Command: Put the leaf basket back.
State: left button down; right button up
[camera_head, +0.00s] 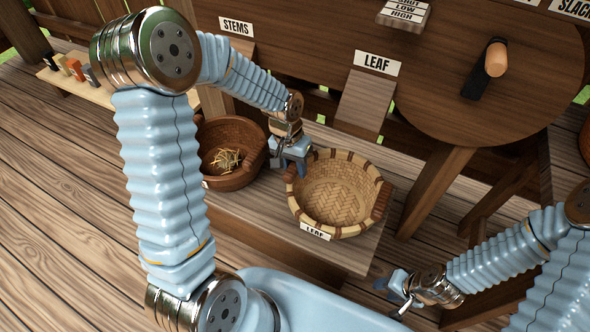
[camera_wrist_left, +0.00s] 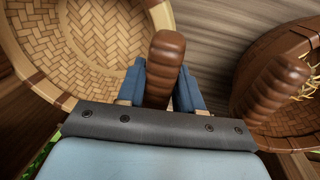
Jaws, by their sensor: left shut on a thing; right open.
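The leaf basket (camera_head: 336,190) is a light woven basket with a banded rim and a "LEAF" label on its front. It looks empty inside. It sits at the right part of a low wooden bench, and the left wrist view shows its woven inside (camera_wrist_left: 95,45) at the upper left. My left gripper (camera_head: 292,160) is at the basket's left rim, its blue fingers shut on the brown handle (camera_wrist_left: 165,65). My right gripper (camera_head: 398,292) is open and empty, low at the right, apart from the basket.
A darker basket (camera_head: 231,146) with straw-like stems stands on the bench (camera_head: 270,222) just left of the leaf basket. A sloped board (camera_head: 363,104) under the "LEAF" sign (camera_head: 377,63) is behind.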

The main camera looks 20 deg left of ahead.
pick_arm(q)
jog(key=shift+f, duration=0.8)
jog(key=c, duration=0.7)
grip_release()
jog(key=shift+c, duration=0.2)
jog(key=shift+r, duration=0.15)
notch_tip(320, 180, up, 12)
jog(key=a+p, duration=0.1)
jog(key=shift+a+f, duration=0.2)
jog(key=shift+a, duration=0.1)
